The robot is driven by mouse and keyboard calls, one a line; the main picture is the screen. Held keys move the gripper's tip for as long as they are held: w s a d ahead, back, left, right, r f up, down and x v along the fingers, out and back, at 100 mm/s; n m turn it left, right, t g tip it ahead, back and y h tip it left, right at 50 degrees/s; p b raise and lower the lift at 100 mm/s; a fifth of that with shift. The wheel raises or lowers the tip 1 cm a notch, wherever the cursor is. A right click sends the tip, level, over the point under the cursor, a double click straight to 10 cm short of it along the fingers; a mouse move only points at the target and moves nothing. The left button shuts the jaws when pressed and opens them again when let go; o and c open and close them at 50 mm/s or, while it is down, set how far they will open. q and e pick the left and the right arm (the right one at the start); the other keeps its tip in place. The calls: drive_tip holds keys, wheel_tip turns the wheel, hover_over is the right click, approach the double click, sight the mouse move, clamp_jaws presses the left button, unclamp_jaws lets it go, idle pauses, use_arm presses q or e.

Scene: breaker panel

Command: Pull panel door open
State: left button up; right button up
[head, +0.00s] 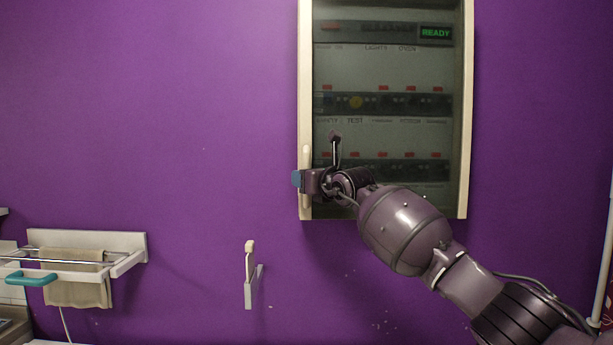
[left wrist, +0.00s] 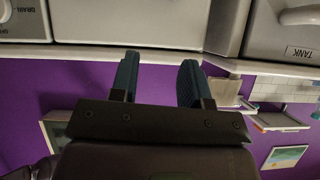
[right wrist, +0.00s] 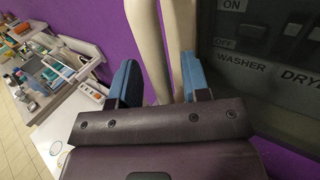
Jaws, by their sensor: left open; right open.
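The breaker panel has a glazed door with a pale frame (head: 468,110) and looks closed on the purple wall. A pale vertical handle (head: 306,160) stands on the door's left edge. My right gripper (head: 300,181) is at the handle's lower part. In the right wrist view, my right gripper (right wrist: 155,85) is open, with the pale handle (right wrist: 147,45) running between its blue fingers; whether they touch it I cannot tell. My left gripper (left wrist: 158,82) is open and empty in the left wrist view, outside the head view.
Behind the glass are rows of breakers and a green READY display (head: 436,33). At lower left are a towel rack (head: 130,245) and a small wall hook (head: 249,265). White appliance fronts (left wrist: 130,20) are close to my left gripper.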

drive_tip(key=shift+w, duration=0.1)
clamp_jaws()
idle(0.3)
